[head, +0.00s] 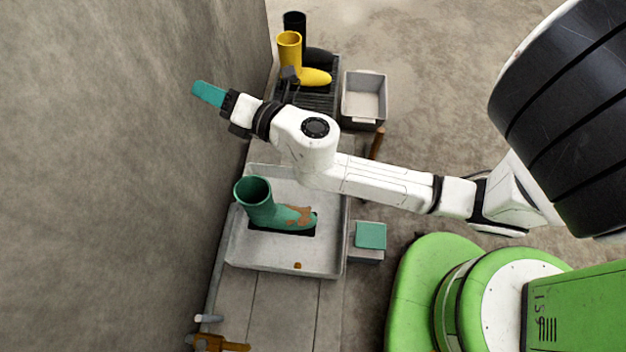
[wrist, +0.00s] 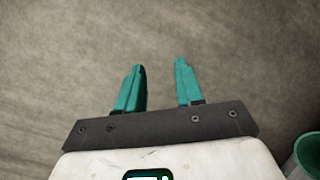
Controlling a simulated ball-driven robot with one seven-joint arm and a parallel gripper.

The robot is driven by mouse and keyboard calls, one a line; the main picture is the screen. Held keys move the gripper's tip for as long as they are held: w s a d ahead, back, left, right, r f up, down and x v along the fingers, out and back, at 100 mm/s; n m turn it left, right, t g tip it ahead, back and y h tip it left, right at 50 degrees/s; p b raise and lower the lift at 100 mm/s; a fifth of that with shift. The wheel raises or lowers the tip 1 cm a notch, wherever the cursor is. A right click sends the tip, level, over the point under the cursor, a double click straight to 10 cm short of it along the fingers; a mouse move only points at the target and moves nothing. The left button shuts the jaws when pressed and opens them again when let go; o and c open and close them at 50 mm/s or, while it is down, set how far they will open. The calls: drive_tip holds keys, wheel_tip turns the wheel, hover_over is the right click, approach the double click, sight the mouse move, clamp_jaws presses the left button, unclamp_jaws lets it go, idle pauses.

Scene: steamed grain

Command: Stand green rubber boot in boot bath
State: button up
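The green rubber boot (head: 262,208) stands in the light grey, shallow boot bath (head: 240,257). Its shaft opening faces up and its toe points right, with brown dirt on the foot. A dark patch shows under the foot. In the wrist view, part of a green round rim, likely the boot (wrist: 308,155), shows at the lower right corner. My gripper (head: 207,93) is up near the wall, beyond the boot bath and away from the boot. In the wrist view my gripper (wrist: 160,88) has its two teal fingers apart, with nothing between them.
A yellow boot (head: 290,54) and a black boot (head: 295,25) are on a dark rack (head: 318,100) at the back. A grey bin (head: 364,98) stands beside it. A green-topped block (head: 370,236) lies right of the bath. The wall (head: 130,150) borders the left side.

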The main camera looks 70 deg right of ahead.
drive_tip(key=s+d+f+m+g+h, duration=0.2)
drive_tip(key=s+d+f+m+g, duration=0.1)
drive_tip(key=s+f+m+g, duration=0.4)
drive_tip(key=s+d+f+m+g+h, duration=0.1)
drive_tip(key=s+d+f+m+g, duration=0.3)
drive_tip(key=m, duration=0.6)
drive_tip(key=s+a+f+m+g+y, duration=0.3)
drive_tip(key=s+a+f, duration=0.1)
drive_tip(key=a, duration=0.3)
drive_tip(key=s+a+f+m+g+y, duration=0.2)
drive_tip(key=s+a+f+y, duration=0.1)
drive_tip(key=s+a+f, duration=0.2)
drive_tip(key=s+a, duration=0.1)
drive_tip(key=a, duration=0.1)
drive_tip(key=shift+a+f+m+g+y, duration=0.2)
drive_tip(key=shift+a+m+g+y, duration=0.1)
drive_tip(key=shift+a+m+g, duration=0.1)
drive_tip(key=shift+d+r, duration=0.1)
